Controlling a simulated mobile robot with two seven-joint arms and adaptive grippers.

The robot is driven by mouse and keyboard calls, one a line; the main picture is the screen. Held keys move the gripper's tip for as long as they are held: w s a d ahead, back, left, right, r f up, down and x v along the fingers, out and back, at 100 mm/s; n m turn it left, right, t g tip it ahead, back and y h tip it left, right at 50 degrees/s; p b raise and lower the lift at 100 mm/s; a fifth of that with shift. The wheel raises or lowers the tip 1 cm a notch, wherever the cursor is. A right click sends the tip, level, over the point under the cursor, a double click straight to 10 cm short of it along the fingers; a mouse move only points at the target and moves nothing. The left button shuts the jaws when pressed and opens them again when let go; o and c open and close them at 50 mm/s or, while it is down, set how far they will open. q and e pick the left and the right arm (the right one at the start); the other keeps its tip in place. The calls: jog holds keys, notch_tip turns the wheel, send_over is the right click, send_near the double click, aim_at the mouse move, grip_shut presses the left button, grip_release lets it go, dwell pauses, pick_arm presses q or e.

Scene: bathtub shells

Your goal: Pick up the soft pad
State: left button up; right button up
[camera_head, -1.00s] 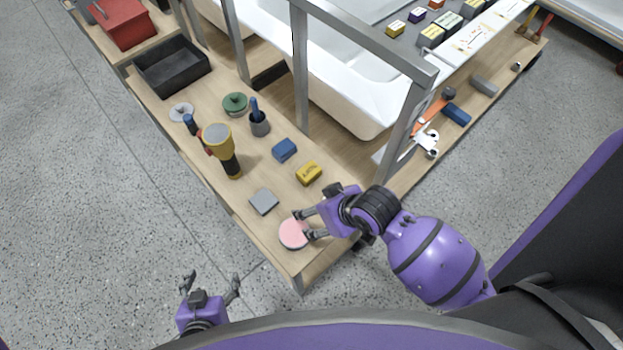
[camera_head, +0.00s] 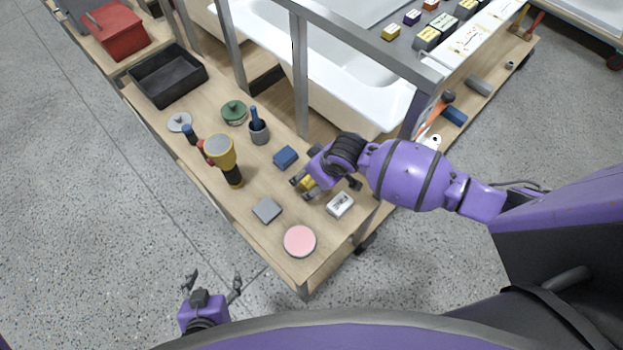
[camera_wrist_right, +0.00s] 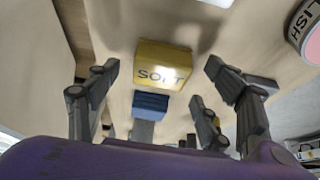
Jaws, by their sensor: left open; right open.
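The soft pad is a yellow block marked "SOFT" and shows in the right wrist view (camera_wrist_right: 163,63), ahead of the fingers and centred between them. In the head view the yellow pad (camera_head: 307,184) is partly hidden by my right gripper (camera_head: 301,190). That gripper is open and reaches over the pad on the wooden bench. In the right wrist view the open fingers (camera_wrist_right: 161,68) show space on either side of the pad, with no visible contact. My left gripper (camera_head: 212,283) is open and empty, over the floor in front of the bench.
On the bench (camera_head: 265,240), a blue block (camera_head: 285,158), a grey pad (camera_head: 267,210), a pink disc (camera_head: 299,241) and a white-grey block (camera_head: 339,205) lie near the yellow pad. A metal frame post (camera_head: 300,75) rises behind.

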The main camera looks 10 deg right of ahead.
jog(key=shift+w+a+f, duration=0.15)
jog(key=shift+f, duration=0.5)
